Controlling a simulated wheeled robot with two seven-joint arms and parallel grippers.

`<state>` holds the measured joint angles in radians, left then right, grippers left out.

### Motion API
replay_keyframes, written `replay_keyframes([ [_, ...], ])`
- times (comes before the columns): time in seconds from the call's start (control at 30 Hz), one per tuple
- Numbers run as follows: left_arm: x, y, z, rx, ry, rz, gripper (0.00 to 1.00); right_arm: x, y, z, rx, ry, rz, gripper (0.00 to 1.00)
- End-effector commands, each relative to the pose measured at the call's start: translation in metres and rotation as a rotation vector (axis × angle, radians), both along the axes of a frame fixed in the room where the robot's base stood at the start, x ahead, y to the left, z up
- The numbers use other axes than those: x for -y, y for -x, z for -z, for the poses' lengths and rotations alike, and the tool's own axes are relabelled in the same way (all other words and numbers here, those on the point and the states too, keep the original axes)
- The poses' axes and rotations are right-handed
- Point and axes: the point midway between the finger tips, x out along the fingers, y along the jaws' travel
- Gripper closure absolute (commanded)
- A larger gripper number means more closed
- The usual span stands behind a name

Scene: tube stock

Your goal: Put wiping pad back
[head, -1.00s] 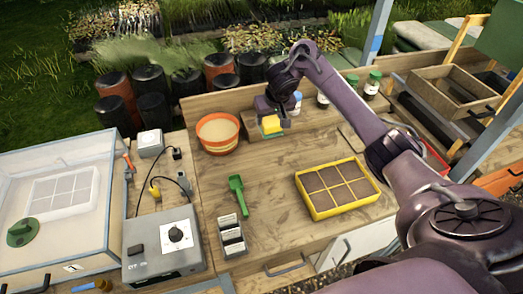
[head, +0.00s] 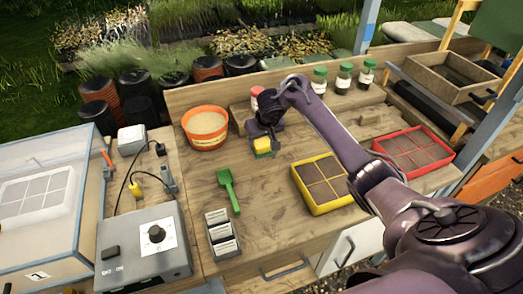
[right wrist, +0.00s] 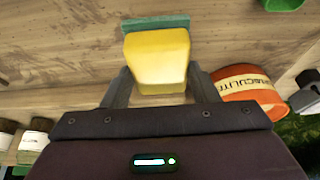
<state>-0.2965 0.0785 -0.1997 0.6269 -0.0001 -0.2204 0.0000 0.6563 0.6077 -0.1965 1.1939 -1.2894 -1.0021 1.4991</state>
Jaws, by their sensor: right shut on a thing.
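The wiping pad (head: 263,146) is a small yellow block with a green layer. My right gripper (head: 264,136) is shut on it, in front of the raised wooden shelf at the back of the bench and right of the orange pot. In the right wrist view the pad (right wrist: 158,58) sits between the two grey fingers (right wrist: 160,88), its green layer at the far end. I cannot tell whether the pad touches the bench. My left gripper is not in view.
An orange pot (head: 205,127) stands left of the pad. A green scoop (head: 229,190) lies nearer, and a yellow tray (head: 322,203) sits to the right. A red tray (head: 440,160) is farther right. Jars (head: 343,78) stand on the raised shelf. Bare wood (head: 265,195) lies between scoop and yellow tray.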

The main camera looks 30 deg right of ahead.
Motion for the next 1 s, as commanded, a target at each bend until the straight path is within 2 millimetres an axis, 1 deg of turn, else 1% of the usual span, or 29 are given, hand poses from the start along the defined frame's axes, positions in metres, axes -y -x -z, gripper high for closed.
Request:
replay_keyframes([
  [0.1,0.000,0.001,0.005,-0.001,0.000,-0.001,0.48,0.000,0.001,0.020,-0.004,0.001,0.000,0.68],
  [0.2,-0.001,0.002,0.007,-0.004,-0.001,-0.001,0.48,0.000,0.001,0.034,-0.004,0.000,-0.001,0.68],
  [0.27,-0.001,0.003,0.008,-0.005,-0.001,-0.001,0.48,0.000,0.001,0.040,-0.003,0.001,0.001,0.68],
  [0.67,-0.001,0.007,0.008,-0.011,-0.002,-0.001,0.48,0.000,0.001,0.044,-0.001,0.001,0.000,0.68],
  [0.7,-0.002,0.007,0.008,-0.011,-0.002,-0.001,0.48,0.000,0.001,0.045,-0.001,0.001,-0.001,0.45],
  [0.8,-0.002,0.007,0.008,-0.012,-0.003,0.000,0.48,0.000,0.000,0.045,-0.001,0.001,-0.001,0.32],
  [0.87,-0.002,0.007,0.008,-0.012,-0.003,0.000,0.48,0.000,0.000,0.045,-0.001,0.001,-0.001,0.24],
  [1.0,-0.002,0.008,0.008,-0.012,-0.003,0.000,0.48,0.000,0.000,0.045,-0.001,0.001,0.000,0.24],
])
